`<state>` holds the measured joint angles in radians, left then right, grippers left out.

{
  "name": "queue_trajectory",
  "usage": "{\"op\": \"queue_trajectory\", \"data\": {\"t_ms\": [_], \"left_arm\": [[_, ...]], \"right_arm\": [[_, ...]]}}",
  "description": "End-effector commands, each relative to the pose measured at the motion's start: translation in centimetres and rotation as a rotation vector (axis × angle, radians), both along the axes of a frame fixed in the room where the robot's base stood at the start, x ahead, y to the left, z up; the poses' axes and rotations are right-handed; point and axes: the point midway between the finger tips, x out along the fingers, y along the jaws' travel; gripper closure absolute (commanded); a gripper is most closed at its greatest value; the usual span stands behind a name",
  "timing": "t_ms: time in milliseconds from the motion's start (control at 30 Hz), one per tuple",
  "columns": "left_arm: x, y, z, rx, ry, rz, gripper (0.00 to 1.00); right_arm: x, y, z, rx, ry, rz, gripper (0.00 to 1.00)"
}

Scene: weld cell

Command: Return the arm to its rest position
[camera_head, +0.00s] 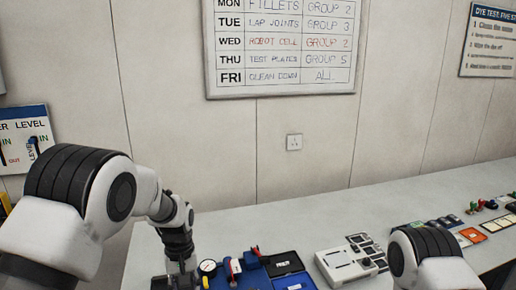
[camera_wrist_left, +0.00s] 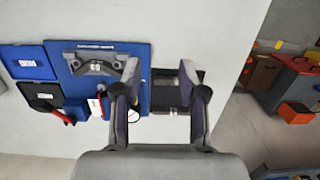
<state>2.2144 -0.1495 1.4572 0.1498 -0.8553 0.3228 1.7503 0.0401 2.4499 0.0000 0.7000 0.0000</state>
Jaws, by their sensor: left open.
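My left arm comes in from the left in the head view and bends down over the near part of the grey bench (camera_head: 300,222). My left gripper (camera_head: 181,274) is low in that view, and its fingertips are hard to make out there. In the left wrist view my left gripper (camera_wrist_left: 160,80) is open, with its two fingers apart and nothing held between them. A dark tray or block (camera_wrist_left: 172,92) lies on the bench behind the gap between the fingers. Part of my right arm shows at the lower right of the head view; its gripper is out of view.
A blue board (camera_wrist_left: 72,62) with a grey fixture is beside the left finger. In the wrist view, an orange box (camera_wrist_left: 295,112) is beyond the bench edge.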

Motion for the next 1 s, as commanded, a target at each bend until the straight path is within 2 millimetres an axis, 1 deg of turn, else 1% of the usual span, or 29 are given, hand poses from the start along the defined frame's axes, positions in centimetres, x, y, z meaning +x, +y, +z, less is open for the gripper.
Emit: {"op": "queue_trajectory", "data": {"t_ms": [33,167,267,367,400,467,500,567,600,667,700,733,767,800,867,933,1000], "left_arm": [[-0.7,0.2,-1.8,-0.002,0.027,0.005,0.58],[-3.3,0.9,-5.7,-0.005,0.108,0.018,0.58],[-6.0,1.6,-9.4,-0.005,0.18,0.031,0.58],[-9.5,2.5,-13.7,-0.004,0.25,0.042,0.58],[-11.3,3.0,-15.8,-0.003,0.278,0.044,0.58],[-14.6,3.7,-19.4,-0.002,0.321,0.045,0.58],[-17.1,4.2,-21.9,-0.001,0.345,0.043,0.58],[-21.4,5.1,-25.5,-0.002,0.372,0.033,0.58],[-24.4,5.6,-27.6,-0.003,0.383,0.021,0.58],[-29.2,6.3,-30.3,-0.008,0.385,-0.005,0.58],[-32.6,6.8,-31.7,-0.013,0.37,-0.032,0.58],[-34.6,7.0,-32.3,-0.017,0.346,-0.056,0.58],[-36.1,7.2,-32.4,-0.022,0.314,-0.079,0.58],[-37.2,7.3,-32.0,-0.026,0.258,-0.113,0.58],[-37.3,7.3,-31.0,-0.029,0.159,-0.162,0.58],[-36.3,7.3,-30.6,-0.025,0.049,-0.213,0.58],[-34.6,7.3,-30.7,-0.018,-0.044,-0.246,0.58]], "right_arm": [[0.0,0.0,-0.7,0.0,0.0,0.0,0.6],[0.0,0.0,-1.7,0.0,0.0,0.0,0.6],[0.0,0.0,-2.6,0.0,0.0,0.0,0.6],[0.0,0.0,-3.6,0.0,0.001,0.0,0.6],[0.0,0.0,-4.2,0.0,0.001,0.0,0.6],[0.0,0.0,-5.2,0.0,0.001,0.0,0.6],[0.0,0.0,-5.9,0.0,0.001,0.0,0.6],[0.0,0.0,-7.0,0.0,0.001,0.0,0.6],[0.0,0.0,-7.6,0.0,0.0,0.0,0.6],[0.0,0.0,-8.7,0.0,0.0,0.0,0.6],[0.0,0.0,-9.4,0.0,0.0,0.0,0.6],[0.0,0.0,-9.7,0.0,0.0,0.0,0.6],[0.0,0.0,-9.8,0.0,0.001,0.0,0.6],[0.0,0.0,-9.6,0.0,0.001,0.0,0.6],[0.0,0.0,-9.2,0.0,0.001,0.0,0.6],[0.0,0.0,-9.2,0.0,0.0,0.0,0.6],[0.0,0.0,-9.2,0.0,0.0,0.0,0.6]]}}
